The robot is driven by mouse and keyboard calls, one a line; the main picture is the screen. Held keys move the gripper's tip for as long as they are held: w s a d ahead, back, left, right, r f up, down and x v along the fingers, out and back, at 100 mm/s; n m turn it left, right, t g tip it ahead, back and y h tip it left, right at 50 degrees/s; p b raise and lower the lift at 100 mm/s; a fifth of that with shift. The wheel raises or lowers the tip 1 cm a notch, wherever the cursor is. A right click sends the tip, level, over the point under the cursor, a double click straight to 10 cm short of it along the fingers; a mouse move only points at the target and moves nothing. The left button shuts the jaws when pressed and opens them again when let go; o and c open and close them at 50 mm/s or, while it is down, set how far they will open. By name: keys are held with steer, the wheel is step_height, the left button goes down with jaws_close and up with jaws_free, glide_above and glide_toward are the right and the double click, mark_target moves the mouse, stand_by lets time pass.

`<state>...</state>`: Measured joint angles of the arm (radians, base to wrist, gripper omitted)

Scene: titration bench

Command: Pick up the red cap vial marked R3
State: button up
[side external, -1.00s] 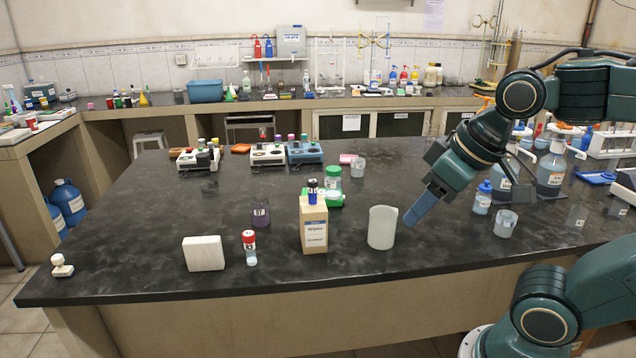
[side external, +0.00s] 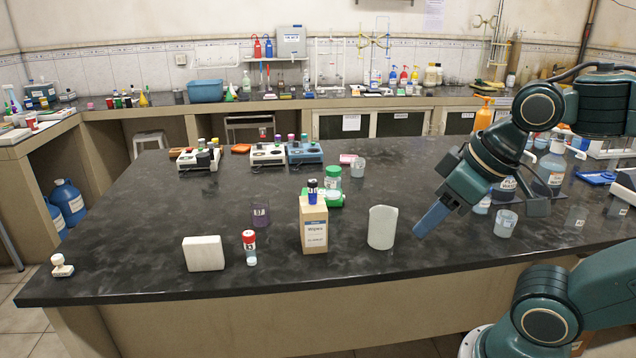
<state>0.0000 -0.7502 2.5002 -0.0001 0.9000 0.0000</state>
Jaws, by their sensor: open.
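A red cap vial (side external: 249,247) stands upright near the front edge of the dark bench, with a white label whose marking is too small to read. It stands between a white block and a tan box. My gripper (side external: 425,228) is at the right, above the bench, angled down and to the left. It is open, with nothing seen between its fingers. It is well to the right of the vial, with the tan box and a white beaker standing between them.
A white block (side external: 204,253) is left of the vial. A tan box (side external: 313,228) with a blue-capped vial (side external: 312,191) on top and a white beaker (side external: 382,227) stand to the right. A dark cup (side external: 261,214) is behind the vial. The bench's left part is mostly clear.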

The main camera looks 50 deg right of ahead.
steer(key=shift+o, duration=0.7)
steer(key=w+r+n+g, duration=0.35)
steer(key=w+n, duration=0.65)
steer(key=w, duration=1.1)
steer(key=w+a+f+n, duration=0.1)
steer(key=w+f+n, duration=0.2)
steer(key=w, duration=0.3)
steer(key=w+f+n+g, duration=0.1)
steer(key=w+f+n, duration=0.2)
steer(key=w+f, duration=0.3)
steer(key=w+a+f+n+g, duration=0.1)
steer(key=w+f+n, duration=0.2)
steer(key=w, duration=0.3)
steer(key=shift+w+a+f, duration=0.2)
steer(key=shift+f, duration=0.2)
steer(key=shift+w+a+f, duration=0.15)
steer(key=shift+f, duration=0.2)
steer(key=shift+w+f+n, duration=0.2)
steer(key=shift+f+n, duration=0.1)
steer(key=shift+n, duration=0.1)
